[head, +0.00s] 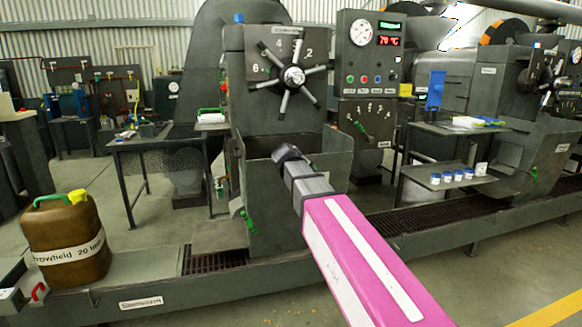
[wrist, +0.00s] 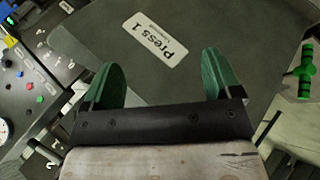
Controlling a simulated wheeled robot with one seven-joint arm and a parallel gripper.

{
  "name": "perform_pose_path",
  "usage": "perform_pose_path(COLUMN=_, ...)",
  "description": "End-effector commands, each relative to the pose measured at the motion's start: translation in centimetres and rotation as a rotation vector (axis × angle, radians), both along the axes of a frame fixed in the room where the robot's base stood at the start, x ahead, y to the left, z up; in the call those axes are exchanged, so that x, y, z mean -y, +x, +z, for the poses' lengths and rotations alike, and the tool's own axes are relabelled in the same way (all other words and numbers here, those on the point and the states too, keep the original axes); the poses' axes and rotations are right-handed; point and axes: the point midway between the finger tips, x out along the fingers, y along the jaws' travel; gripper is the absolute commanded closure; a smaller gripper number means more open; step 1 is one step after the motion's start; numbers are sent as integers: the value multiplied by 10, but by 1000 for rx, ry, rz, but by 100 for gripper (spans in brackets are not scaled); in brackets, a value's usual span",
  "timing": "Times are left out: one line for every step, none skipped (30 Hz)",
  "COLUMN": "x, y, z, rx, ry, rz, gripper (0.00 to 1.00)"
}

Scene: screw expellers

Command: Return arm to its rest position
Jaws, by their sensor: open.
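My pink and grey arm reaches up from the bottom right in the head view. Its dark end, my gripper (head: 288,154), is in front of the grey hopper box (head: 258,187) of the near press, below the spoked handwheel (head: 293,76). The fingers are hard to make out there. In the wrist view my gripper (wrist: 160,76) shows two green fingers spread wide apart, with nothing between them. Beyond them is a dark grey surface with a white "Press 1" label (wrist: 158,41).
A brown jerrycan (head: 66,248) stands at left. A control panel (head: 370,55) with a gauge and red display is right of the handwheel. Side tables (head: 165,140) (head: 455,128) flank the press. A green valve (wrist: 305,72) is right in the wrist view. Floor at lower right is clear.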

Motion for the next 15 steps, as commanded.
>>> perform_pose_path(x=15, y=-13, z=-29, rx=-36, ry=36, rz=-28, gripper=16)
perform_pose_path(x=22, y=-18, z=-43, rx=-55, ry=60, rz=-45, gripper=16)
perform_pose_path(x=31, y=-26, z=-62, rx=-81, ry=91, rz=-66, gripper=16)
perform_pose_path(x=37, y=-32, z=-75, rx=-99, ry=114, rz=-82, gripper=16)
perform_pose_path(x=44, y=-38, z=-89, rx=-117, ry=138, rz=-101, gripper=16)
perform_pose_path(x=52, y=-47, z=-106, rx=-141, ry=170, rz=-124, gripper=16)
perform_pose_path(x=58, y=-54, z=-120, rx=-159, ry=194, rz=-143, gripper=16)
perform_pose_path(x=64, y=-61, z=-132, rx=-177, ry=219, rz=-163, gripper=16)
perform_pose_path(x=71, y=-71, z=-149, rx=-200, ry=251, rz=-188, gripper=16)
perform_pose_path(x=77, y=-79, z=-160, rx=-218, ry=274, rz=-208, gripper=16)
perform_pose_path(x=82, y=-87, z=-172, rx=-235, ry=298, rz=-229, gripper=16)
perform_pose_path(x=88, y=-98, z=-188, rx=-259, ry=329, rz=-257, gripper=16)
perform_pose_path(x=93, y=-107, z=-198, rx=-276, ry=355, rz=-278, gripper=16)
perform_pose_path(x=98, y=-116, z=-209, rx=-294, ry=379, rz=-301, gripper=16)
perform_pose_path(x=103, y=-128, z=-223, rx=-316, ry=411, rz=-330, gripper=16)
